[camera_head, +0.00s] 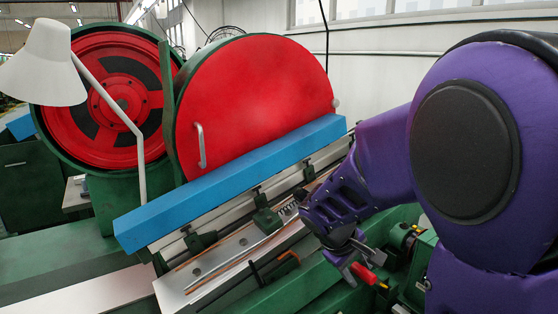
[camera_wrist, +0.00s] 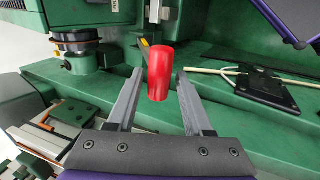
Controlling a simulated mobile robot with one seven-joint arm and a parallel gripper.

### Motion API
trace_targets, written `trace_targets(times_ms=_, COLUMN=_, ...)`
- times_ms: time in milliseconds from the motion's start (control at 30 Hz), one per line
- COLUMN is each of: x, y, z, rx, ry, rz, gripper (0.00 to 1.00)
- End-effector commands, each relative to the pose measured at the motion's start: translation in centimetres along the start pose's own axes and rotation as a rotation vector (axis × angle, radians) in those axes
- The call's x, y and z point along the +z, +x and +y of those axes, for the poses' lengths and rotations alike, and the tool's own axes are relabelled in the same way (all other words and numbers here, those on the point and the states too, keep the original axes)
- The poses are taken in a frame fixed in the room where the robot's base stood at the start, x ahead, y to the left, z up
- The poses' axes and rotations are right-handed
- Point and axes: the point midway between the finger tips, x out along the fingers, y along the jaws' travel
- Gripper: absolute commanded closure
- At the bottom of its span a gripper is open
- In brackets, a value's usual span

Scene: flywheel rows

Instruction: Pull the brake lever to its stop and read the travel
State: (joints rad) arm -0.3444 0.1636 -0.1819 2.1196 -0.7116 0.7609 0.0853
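The brake lever shows as a red cylindrical handle (camera_wrist: 158,75) in the wrist view, upright and close to the fingertips. A thin yellow and dark piece is beside it at its upper left. My gripper (camera_wrist: 160,88) is open, with one finger on each side of the red handle and a small gap visible on both sides. I cannot tell how deep the handle sits between the fingers. In the head view the red handle (camera_head: 369,274) is at the lower middle right, at the tips of my gripper (camera_head: 356,268). No travel scale is clearly readable.
A green machine bed (camera_wrist: 235,65) runs behind the handle. A black plate with a pale cord (camera_wrist: 266,92) lies on it at the right. A blue beam (camera_head: 230,175) crosses before a large red disc (camera_head: 255,95). A white lamp (camera_head: 45,65) stands left.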

Motion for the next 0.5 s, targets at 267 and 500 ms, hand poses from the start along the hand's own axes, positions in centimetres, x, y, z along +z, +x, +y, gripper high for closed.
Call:
trace_targets(times_ms=267, x=-0.05, y=-0.04, z=0.13, rx=0.001, ry=0.001, rz=0.002, gripper=0.30)
trace_targets(times_ms=500, x=-0.09, y=-0.77, z=0.24, rx=0.001, ry=0.000, rz=0.003, gripper=0.30)
